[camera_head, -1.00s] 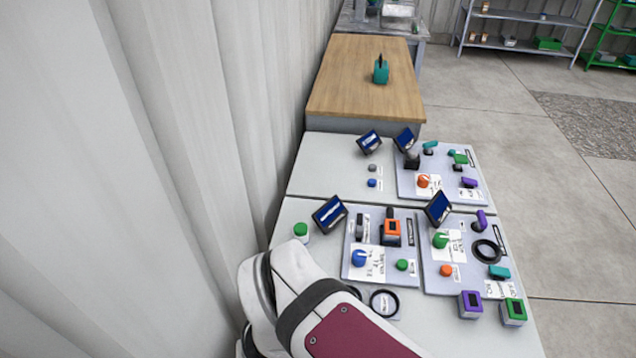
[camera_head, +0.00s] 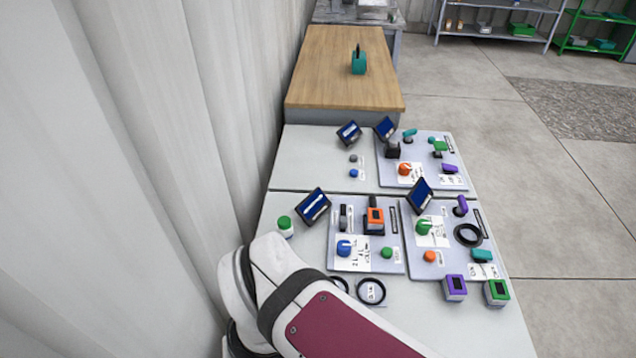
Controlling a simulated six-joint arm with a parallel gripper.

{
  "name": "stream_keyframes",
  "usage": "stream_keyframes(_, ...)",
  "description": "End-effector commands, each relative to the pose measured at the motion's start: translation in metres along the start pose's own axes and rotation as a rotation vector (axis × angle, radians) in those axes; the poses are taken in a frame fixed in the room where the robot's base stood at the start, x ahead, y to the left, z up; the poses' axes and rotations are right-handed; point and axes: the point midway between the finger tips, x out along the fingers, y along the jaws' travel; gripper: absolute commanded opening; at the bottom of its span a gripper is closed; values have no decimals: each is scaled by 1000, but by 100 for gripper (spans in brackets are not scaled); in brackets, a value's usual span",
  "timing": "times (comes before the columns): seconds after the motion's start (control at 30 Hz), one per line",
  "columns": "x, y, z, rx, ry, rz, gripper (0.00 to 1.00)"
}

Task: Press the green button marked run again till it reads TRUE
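Several green controls are in view, and I cannot read which one is marked run. A green button (camera_head: 285,223) with a pale base stands at the left of the near table. A small round green button (camera_head: 387,252) sits on the grey panel with the blue dial. A green knob (camera_head: 423,227) is on the panel to its right, by a white label. Tilted blue screens (camera_head: 314,206) and (camera_head: 419,195) stand behind these; their text is too small to read. My gripper is outside the picture; only my white and maroon arm shows at the bottom.
A blue dial (camera_head: 344,248), an orange-framed box (camera_head: 374,220), an orange button (camera_head: 429,256) and dark rings (camera_head: 371,290) crowd the near table. A purple box (camera_head: 455,287) and a green box (camera_head: 497,292) stand at the right edge. A corrugated wall runs along the left.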

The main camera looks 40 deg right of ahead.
Motion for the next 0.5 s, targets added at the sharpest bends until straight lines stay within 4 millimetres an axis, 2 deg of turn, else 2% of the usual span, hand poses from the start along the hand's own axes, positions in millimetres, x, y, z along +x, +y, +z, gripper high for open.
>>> stream_keyframes(0.27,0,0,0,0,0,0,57)
stream_keyframes(0.5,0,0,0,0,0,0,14)
